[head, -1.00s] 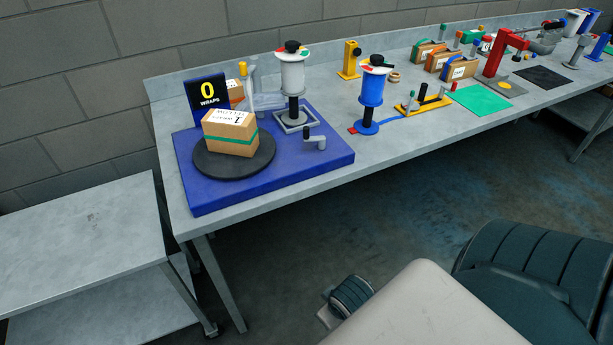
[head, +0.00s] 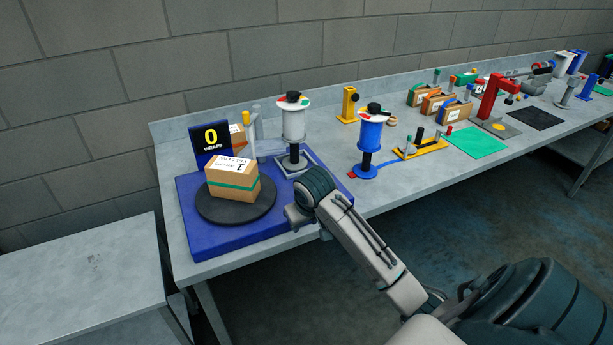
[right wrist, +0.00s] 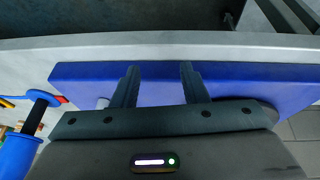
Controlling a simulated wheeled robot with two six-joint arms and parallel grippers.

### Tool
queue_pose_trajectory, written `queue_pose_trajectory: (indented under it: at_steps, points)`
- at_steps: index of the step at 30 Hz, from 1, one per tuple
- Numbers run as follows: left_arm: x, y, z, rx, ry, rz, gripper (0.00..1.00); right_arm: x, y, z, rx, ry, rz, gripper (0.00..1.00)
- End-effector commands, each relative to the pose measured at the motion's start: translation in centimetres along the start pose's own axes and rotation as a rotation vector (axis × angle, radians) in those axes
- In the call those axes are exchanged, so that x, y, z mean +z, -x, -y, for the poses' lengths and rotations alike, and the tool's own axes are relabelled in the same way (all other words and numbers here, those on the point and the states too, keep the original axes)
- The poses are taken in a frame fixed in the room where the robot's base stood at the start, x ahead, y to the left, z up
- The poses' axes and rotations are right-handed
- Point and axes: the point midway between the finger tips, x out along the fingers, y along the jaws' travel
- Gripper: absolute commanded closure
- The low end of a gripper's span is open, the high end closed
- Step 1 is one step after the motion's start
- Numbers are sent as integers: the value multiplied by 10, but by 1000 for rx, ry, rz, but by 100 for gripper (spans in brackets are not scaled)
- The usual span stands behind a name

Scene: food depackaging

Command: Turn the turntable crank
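The blue turntable base (head: 222,236) sits at the near left end of the bench. On it, the black round turntable (head: 262,207) carries a cardboard box (head: 232,184) with a green band. The crank is hidden behind my right arm in the head view. My right gripper (head: 299,216) is over the base's front right part, its fingers mostly hidden. In the right wrist view, its two dark fingers (right wrist: 158,72) are apart with nothing between them, over the blue base. A small grey piece (right wrist: 102,103), perhaps the crank, shows beside the left finger. My left gripper is not in view.
A black counter sign (head: 210,140) reads 0 wraps. A white film spool (head: 293,125) stands behind my right gripper, and a blue spool (head: 369,140) stands to its right. A lower grey table (head: 85,265) is at the left. More tools and boxes line the bench.

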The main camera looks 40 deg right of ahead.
Motion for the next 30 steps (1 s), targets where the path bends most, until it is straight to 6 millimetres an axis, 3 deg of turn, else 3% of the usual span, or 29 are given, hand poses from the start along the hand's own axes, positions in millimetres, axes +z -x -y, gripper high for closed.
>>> queue_pose_trajectory:
  at_steps: [1, 6, 10, 14, 20, 30]
  points:
    - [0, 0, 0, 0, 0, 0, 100, -29, 12, -14, 9, -34, -11, 60]
    - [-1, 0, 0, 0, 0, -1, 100, -96, 48, -51, 14, -145, -20, 60]
    - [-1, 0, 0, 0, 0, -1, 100, -124, 69, -70, 10, -203, -22, 60]
    - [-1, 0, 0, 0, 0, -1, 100, -135, 78, -78, 7, -228, -21, 60]
    - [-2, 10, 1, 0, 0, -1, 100, -137, 62, -79, 6, -233, -16, 60]
    - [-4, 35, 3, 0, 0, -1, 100, -138, -1, -79, 6, -231, -18, 60]
